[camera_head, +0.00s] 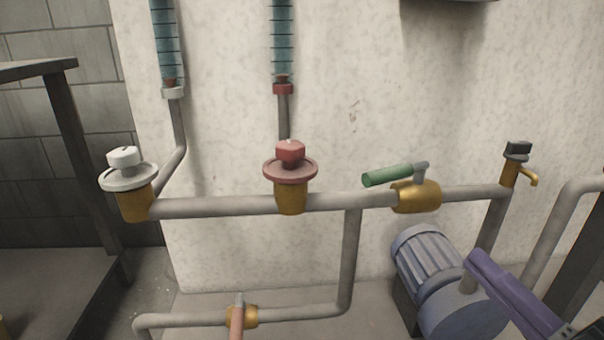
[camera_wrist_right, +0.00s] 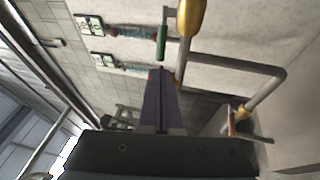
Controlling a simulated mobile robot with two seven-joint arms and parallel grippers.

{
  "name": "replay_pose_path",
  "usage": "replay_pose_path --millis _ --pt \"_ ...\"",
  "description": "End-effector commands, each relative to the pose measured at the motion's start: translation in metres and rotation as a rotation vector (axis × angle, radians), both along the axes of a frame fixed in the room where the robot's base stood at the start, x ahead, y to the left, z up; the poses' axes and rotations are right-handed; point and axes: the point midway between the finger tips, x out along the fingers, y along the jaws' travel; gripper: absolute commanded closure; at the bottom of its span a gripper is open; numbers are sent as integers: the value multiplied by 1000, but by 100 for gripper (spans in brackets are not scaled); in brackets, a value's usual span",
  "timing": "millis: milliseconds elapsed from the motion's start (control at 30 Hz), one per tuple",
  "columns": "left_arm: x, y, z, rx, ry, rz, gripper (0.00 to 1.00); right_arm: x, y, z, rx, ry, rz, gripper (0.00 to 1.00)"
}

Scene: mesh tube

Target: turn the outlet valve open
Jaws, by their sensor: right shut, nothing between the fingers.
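A brass valve (camera_head: 417,197) sits on the horizontal pipe, and its green lever (camera_head: 388,175) points left, roughly along the pipe. The lever also shows in the right wrist view (camera_wrist_right: 161,43). A second brass valve (camera_head: 243,317) sits on the lower pipe. Its orange-red lever (camera_head: 237,322) points toward me, across the pipe; it shows in the right wrist view (camera_wrist_right: 231,122) too. No label shows which valve is the outlet. My right gripper (camera_head: 476,262), with purple fingers, is shut and empty, below and right of the green lever, apart from it. My left gripper is out of view.
A white knob (camera_head: 124,158) and a red knob (camera_head: 290,153) stand on the pipe under two scaled tubes (camera_head: 282,40). A brass tap (camera_head: 511,172) is at the right end. A blue-grey motor (camera_head: 428,260) stands below, near my right gripper. A bench is at left.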

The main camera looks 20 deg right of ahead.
Motion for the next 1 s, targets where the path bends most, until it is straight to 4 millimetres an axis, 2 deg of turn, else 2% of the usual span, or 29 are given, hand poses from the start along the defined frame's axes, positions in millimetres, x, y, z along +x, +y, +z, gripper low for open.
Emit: replay_pose_path --millis 167,500,700,833,1000 --pt "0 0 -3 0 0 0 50 11 2 0 -5 9 8 100" --pt "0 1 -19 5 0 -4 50 80 4 13 -5 4 7 100" --pt "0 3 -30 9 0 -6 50 114 5 19 -4 6 6 100" --pt "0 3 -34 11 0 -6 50 128 5 22 -4 8 5 100" --pt "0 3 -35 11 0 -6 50 134 5 25 -3 10 5 100"
